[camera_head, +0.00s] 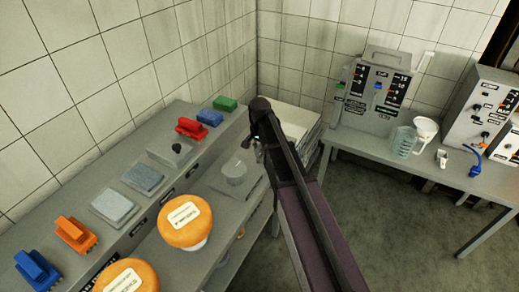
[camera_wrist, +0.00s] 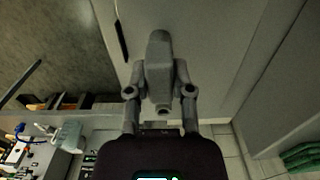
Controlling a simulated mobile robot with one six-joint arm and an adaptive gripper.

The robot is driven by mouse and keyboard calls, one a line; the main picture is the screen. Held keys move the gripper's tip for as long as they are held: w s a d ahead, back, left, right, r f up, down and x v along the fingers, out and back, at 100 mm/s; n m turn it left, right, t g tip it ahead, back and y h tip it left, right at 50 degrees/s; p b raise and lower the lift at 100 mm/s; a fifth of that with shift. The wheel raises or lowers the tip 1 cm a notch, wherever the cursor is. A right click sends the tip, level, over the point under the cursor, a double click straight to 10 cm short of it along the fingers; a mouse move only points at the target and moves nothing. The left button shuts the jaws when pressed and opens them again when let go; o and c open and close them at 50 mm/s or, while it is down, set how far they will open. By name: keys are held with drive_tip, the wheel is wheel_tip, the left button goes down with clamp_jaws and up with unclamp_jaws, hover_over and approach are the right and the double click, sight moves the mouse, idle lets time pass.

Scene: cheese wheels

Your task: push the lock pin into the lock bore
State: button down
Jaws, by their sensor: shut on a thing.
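My gripper (camera_wrist: 159,62) is in the middle of the wrist view, its two grey fingers drawn together on a thing. In the head view my gripper (camera_head: 259,150) is small, partly covered by my dark arm, above the far right end of the bench. The lock bore cannot be made out in either view.
Two orange cheese wheels (camera_head: 184,219) (camera_head: 127,277) sit along the grey bench (camera_head: 165,257). Behind are orange (camera_head: 76,233), blue (camera_head: 37,270) and red (camera_head: 191,128) brushes and grey pads (camera_head: 143,178). A side table holds instruments (camera_head: 372,95) and a clear jug (camera_head: 404,142).

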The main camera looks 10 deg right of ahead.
sight(259, 147)
drive_tip(key=shift+f, duration=0.2)
drive_tip(key=shift+c, duration=2.1)
unclamp_jaws()
drive_tip(key=shift+r, duration=0.15)
wheel_tip(259, 147, up, 10)
drive_tip(key=p, duration=1)
drive_tip(key=w+d+f+b, duration=0.2)
drive_tip(key=w+d, duration=0.4)
drive_tip(key=w, duration=0.3)
drive_tip(key=shift+d, duration=0.3)
drive_tip(key=shift+s, duration=0.1)
drive_tip(key=s+n, duration=0.7)
drive_tip(key=s, duration=2.2)
drive_tip(key=shift+f+b, duration=0.4)
